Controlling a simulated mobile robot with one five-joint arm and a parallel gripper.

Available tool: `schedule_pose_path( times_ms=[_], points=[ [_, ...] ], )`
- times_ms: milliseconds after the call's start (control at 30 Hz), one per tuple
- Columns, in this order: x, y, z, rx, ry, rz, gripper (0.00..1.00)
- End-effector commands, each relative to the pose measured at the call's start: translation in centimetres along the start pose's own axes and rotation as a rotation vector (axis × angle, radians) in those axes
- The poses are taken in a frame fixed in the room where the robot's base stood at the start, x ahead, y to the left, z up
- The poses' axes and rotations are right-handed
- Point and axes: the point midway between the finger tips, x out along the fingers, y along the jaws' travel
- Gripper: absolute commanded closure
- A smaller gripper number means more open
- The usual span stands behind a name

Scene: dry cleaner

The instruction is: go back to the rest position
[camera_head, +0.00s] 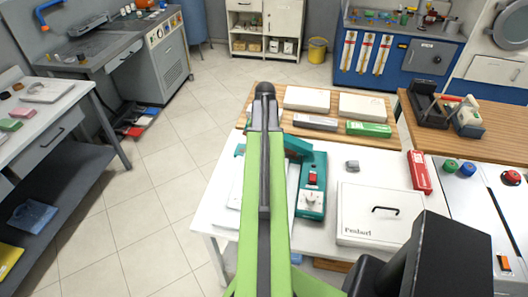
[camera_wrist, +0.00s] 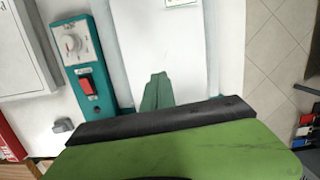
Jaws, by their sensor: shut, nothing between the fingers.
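My green arm (camera_head: 264,190) reaches up through the middle of the head view, over the white table, with its dark end at the top. My gripper (camera_wrist: 157,90) shows in the wrist view as two narrow green fingertips close together, with nothing between them. It is above a white surface beside a teal device. The fingers cannot be made out in the head view.
The teal device (camera_head: 312,205) has a knob and red switch; my arm hides part of it. Tiled floor (camera_head: 150,200) is clear at left.

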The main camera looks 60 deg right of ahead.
Motion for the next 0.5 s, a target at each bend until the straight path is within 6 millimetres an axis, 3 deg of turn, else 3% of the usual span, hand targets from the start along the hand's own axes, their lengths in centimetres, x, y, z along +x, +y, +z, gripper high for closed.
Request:
schedule_pose_path(
  times_ms=[33, 200, 333, 500],
  points=[
    [-2.5, 0.0, 0.1, 0.0, 0.0, 0.0, 1.0],
    [-5.9, -0.1, -0.1, 0.0, 0.0, 0.0, 1.0],
    [-6.8, -0.1, -0.2, 0.0, 0.0, 0.0, 1.0],
    [-6.6, -0.1, -0.2, 0.0, 0.0, 0.0, 1.0]
  ],
)
